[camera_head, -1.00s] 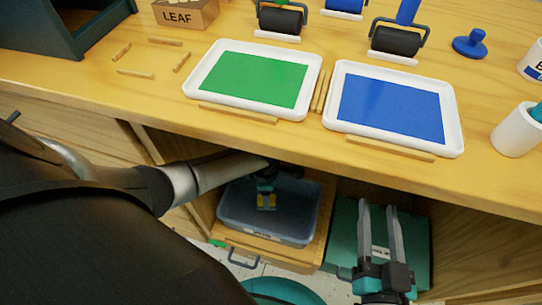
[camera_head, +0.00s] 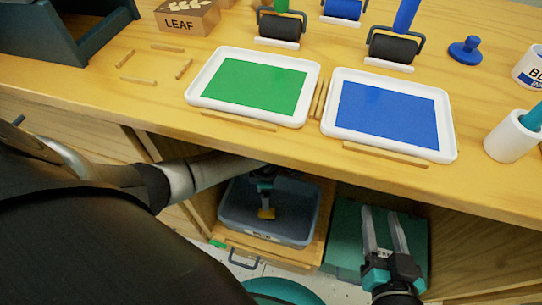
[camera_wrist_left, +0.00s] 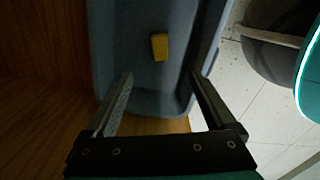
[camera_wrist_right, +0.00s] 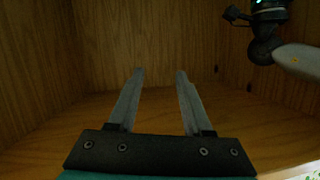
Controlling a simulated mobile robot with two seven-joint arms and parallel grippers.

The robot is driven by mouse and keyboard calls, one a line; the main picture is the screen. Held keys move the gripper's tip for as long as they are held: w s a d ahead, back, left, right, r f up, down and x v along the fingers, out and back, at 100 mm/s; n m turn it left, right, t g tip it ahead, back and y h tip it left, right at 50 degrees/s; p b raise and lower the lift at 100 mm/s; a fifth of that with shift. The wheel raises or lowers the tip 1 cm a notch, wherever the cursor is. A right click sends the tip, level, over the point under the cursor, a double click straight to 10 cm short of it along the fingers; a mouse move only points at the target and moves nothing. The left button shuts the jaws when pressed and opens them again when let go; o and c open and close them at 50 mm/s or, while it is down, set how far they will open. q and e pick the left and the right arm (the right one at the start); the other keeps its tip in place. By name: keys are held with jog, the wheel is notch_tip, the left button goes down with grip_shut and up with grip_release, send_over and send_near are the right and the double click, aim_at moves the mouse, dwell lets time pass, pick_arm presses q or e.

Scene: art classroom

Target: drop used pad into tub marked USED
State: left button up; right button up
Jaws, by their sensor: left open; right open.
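The yellow used pad (camera_head: 266,213) lies inside the grey-blue tub (camera_head: 312,226) in the open cabinet below the counter. The left wrist view also shows the pad (camera_wrist_left: 159,47) on the tub's floor, apart from my fingers. The tub has a white label on its front, too small to read. My left gripper (camera_wrist_left: 160,80) is open and empty above the tub; its dark arm hides part of the tub in the head view. My right gripper (camera_head: 382,211) is open and empty in front of the right-hand compartment.
A teal box (camera_head: 346,222) stands in the right compartment. On the counter are a green tray (camera_head: 255,85), a blue tray (camera_head: 390,115), rollers (camera_head: 390,47), a LEAF block (camera_head: 186,17) and a white cup (camera_head: 512,136). A wooden divider separates the compartments.

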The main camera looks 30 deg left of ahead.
pick_arm(q)
jog(key=shift+r+p, duration=1.65)
jog(key=shift+r, duration=1.1)
pick_arm(e)
jog(key=s+d+f+g+h, duration=0.1)
jog(key=s+d+g+h, duration=0.1)
jog(key=d+g, duration=0.4)
jog(key=shift+s+d+f+h, duration=0.25)
jog(key=shift+s+f+h, duration=0.1)
jog(key=shift+h, duration=0.35)
pick_arm(q)
jog(key=shift+r, duration=0.2)
pick_arm(e)
jog(key=shift+r, duration=0.2)
pick_arm(q)
jog(key=shift+r+p, duration=0.3)
jog(key=shift+p, duration=0.2)
pick_arm(e)
jog(key=shift+r, duration=0.3)
pick_arm(q)
jog(key=shift+r+p, duration=0.4)
pick_arm(e)
jog(key=shift+r, duration=0.4)
pick_arm(q)
jog(key=shift+r, duration=0.1)
pick_arm(e)
jog(key=shift+r, duration=0.1)
